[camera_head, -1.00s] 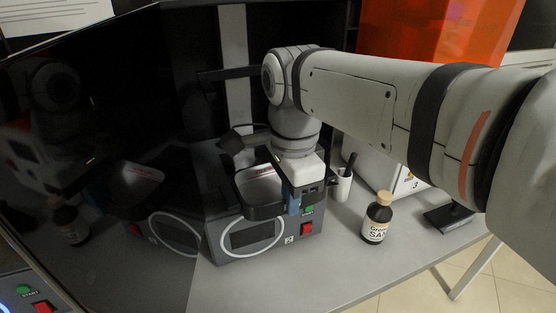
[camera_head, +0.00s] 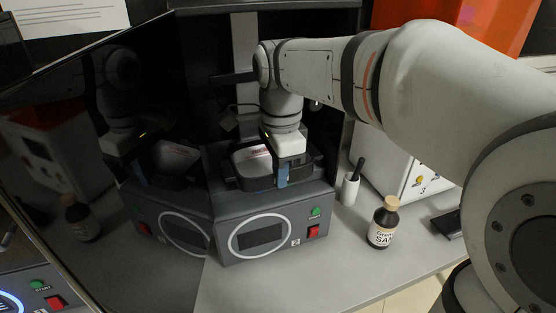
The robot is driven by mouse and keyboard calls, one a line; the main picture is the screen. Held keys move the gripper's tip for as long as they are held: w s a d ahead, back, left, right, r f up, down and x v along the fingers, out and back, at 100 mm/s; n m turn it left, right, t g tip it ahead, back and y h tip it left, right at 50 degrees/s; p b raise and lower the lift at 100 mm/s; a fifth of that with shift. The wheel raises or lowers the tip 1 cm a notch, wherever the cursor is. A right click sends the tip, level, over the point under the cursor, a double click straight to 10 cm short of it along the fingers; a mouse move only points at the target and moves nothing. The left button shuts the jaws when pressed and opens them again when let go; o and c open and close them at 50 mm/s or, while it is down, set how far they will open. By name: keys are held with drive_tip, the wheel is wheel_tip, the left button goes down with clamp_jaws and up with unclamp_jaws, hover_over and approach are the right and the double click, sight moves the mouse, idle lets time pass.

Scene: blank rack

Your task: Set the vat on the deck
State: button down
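The vat (camera_head: 252,167) is a dark, shallow tray with a pale grey inside. It is at the printer marked 2, over or on its dark grey deck (camera_head: 318,185). I cannot tell whether its underside touches the deck. My gripper (camera_head: 283,176) comes down from above at the vat's right side and appears shut on its rim. The gripper body and a blue part hide the grip itself. The vat looks about level.
The printer's base (camera_head: 262,237) has a green button and a red switch. A dark glossy panel (camera_head: 90,170) at left mirrors the scene. A brown bottle (camera_head: 382,223) and a white cup (camera_head: 349,188) stand to the right on the grey table (camera_head: 300,287).

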sight(268, 161)
drive_tip(key=w, duration=0.2)
drive_tip(key=w+a+p, duration=0.1)
drive_tip(key=w, duration=0.2)
drive_tip(key=w+a+p, duration=0.1)
drive_tip(key=w, duration=0.2)
drive_tip(key=shift+a+r, duration=0.15)
drive_tip(key=shift+s+f+b, duration=0.15)
drive_tip(key=shift+f+b, duration=0.15)
drive_tip(key=shift+f, duration=0.15)
drive_tip(key=shift+f+b, duration=0.35)
drive_tip(key=shift+f, duration=0.45)
drive_tip(key=c, duration=1.5)
unclamp_jaws()
drive_tip(key=shift+f, duration=0.1)
drive_tip(key=shift+c, duration=0.2)
